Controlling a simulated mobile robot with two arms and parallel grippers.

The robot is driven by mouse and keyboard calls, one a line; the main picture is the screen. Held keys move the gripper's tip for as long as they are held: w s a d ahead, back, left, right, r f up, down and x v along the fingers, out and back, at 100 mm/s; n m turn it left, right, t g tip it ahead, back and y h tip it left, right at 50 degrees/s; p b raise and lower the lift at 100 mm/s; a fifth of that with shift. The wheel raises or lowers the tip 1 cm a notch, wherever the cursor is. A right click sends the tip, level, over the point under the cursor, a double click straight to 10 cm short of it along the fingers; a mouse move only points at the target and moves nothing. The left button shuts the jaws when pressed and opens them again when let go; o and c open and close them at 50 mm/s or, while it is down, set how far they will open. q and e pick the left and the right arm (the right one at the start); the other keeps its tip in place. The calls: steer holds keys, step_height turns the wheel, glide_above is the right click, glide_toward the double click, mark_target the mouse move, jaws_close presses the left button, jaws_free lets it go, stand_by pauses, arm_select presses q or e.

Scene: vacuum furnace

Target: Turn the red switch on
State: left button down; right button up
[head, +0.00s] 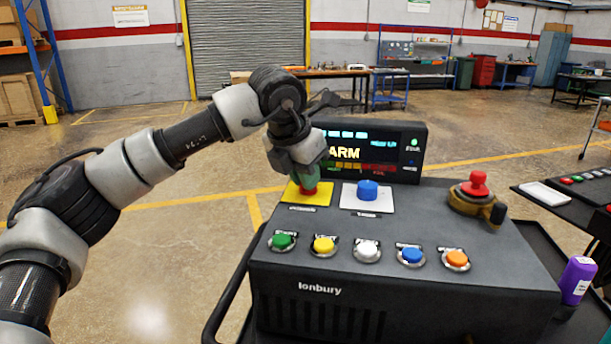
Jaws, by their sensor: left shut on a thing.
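The red switch (309,190) sits on a yellow plate (319,197) at the back left of the dark control box (400,270). Only its lower part shows below my left gripper (305,177). The gripper reaches down onto the switch from above, its fingers shut on it and hiding most of it. The switch's exact turn angle is hidden. My right gripper is not in view.
A blue knob (367,190) on a white plate stands close to the right of the switch. A red mushroom button (475,185) is further right. Green, yellow, white, blue and orange buttons line the front. A lit display (380,150) stands behind. A purple bottle (577,280) is at right.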

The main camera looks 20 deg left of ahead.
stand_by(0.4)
arm_select(q)
steer(key=c, duration=1.2)
jaws_free()
steer(key=b+v, duration=0.1)
steer(key=v, duration=0.9)
steer(key=shift+a+r, duration=0.1)
steer(key=shift+r, duration=0.25)
steer(key=shift+f, duration=0.1)
